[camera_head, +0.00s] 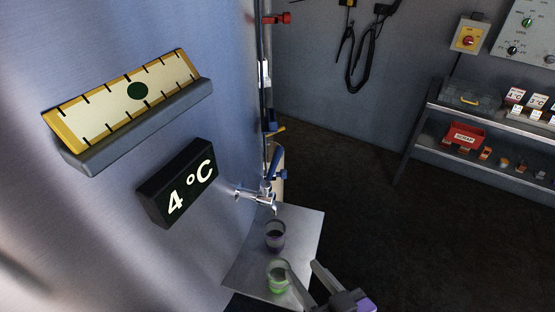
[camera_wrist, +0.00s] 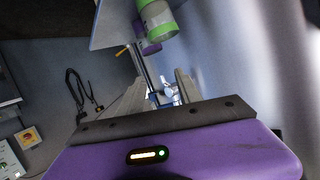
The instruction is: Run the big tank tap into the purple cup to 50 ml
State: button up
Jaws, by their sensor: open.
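The big tank tap (camera_head: 257,197) sticks out of the steel tank wall, with a blue lever (camera_head: 270,172) above its body. The purple cup (camera_head: 275,238) stands upright on the metal shelf (camera_head: 248,262), close below the tap outlet. Its fill level is too small to read. My gripper (camera_head: 302,266) is open and empty at the front of the shelf, beside a green cup. In the wrist view my gripper (camera_wrist: 160,78) has its fingers apart, with the tap (camera_wrist: 166,96) seen between them and the purple cup (camera_wrist: 149,46) above.
The green cup (camera_head: 278,277) stands in front of the purple one, close to my left finger. The tank (camera_head: 120,240) fills the left side, with a yellow gauge (camera_head: 120,98) and a 4 °C display (camera_head: 178,183). Floor to the right is clear up to a rack (camera_head: 412,145).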

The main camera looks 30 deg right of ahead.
jog(key=w+r+m+h, duration=0.35)
jog(key=w+r, duration=0.25)
jog(key=w, duration=0.4)
jog(key=m+g+h, duration=0.1)
jog(key=m+h, duration=0.2)
jog(key=m, duration=0.4)
send_near(278, 160)
jog(key=w+d, duration=0.2)
jog(key=w, duration=0.1)
jog(key=shift+y, duration=0.25)
jog(key=shift+f+p+x, duration=0.2)
jog(key=shift+x, duration=1.85)
jog(key=shift+f+p+x, duration=0.15)
jog(key=shift+p+x, duration=0.05)
jog(key=shift+x, duration=1.9)
jog(key=shift+a, duration=0.15)
grip_shut()
